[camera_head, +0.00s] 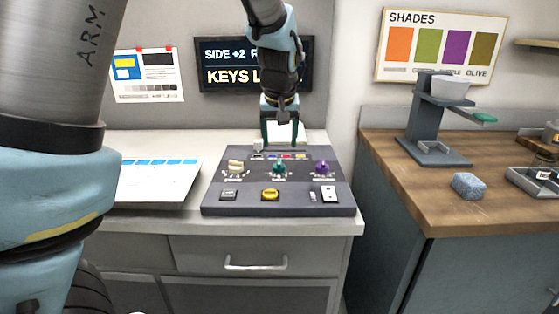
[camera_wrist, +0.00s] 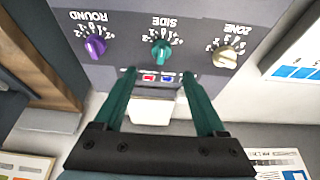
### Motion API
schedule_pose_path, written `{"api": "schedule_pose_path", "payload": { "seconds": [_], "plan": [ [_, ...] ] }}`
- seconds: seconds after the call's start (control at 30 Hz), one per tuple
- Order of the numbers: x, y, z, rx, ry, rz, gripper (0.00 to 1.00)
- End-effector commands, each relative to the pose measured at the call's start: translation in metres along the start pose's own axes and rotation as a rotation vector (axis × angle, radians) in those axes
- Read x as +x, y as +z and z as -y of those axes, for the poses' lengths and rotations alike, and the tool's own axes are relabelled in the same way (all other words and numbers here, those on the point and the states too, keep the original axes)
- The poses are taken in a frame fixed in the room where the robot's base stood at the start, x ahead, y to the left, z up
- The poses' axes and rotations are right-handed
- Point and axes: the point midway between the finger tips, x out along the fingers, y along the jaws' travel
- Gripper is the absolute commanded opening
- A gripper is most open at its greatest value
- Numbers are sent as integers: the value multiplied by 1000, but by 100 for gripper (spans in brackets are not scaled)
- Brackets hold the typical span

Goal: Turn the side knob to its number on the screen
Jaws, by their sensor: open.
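The side knob (camera_head: 279,168) is teal and sits in the middle of the dark control panel (camera_head: 215,206). It shows upright under the label SIDE, upside down, in the wrist view (camera_wrist: 161,52), with a ring of small numbers around it. I cannot tell which number it points at. My gripper (camera_head: 281,145) is open and empty above the panel's back part, a little behind the knob. In the wrist view its teal fingers (camera_wrist: 155,75) point toward the knob without touching it. The screen (camera_head: 222,64) reads "SIDE +2" and "KEYS L"; my arm hides the rest.
The purple ROUND knob (camera_head: 323,167) and the cream ZONE knob (camera_head: 235,166) flank the side knob. A yellow button (camera_head: 270,194) and switches are in front. A white slanted board (camera_head: 155,186) stands left. A wooden counter (camera_head: 400,180) with a grey stand (camera_head: 431,130) is right.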

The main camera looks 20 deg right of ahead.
Motion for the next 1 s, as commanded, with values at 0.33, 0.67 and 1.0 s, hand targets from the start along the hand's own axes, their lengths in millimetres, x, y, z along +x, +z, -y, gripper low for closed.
{"api": "schedule_pose_path", "payload": {
  "seconds": [0.33, 0.67, 1.0],
  "plan": [
    [62, 0, 2, -2, -3, 4, 73],
    [83, 1, 1, -1, 0, 2, 73],
    [83, 1, 1, -1, 0, 1, 58]
  ]
}}
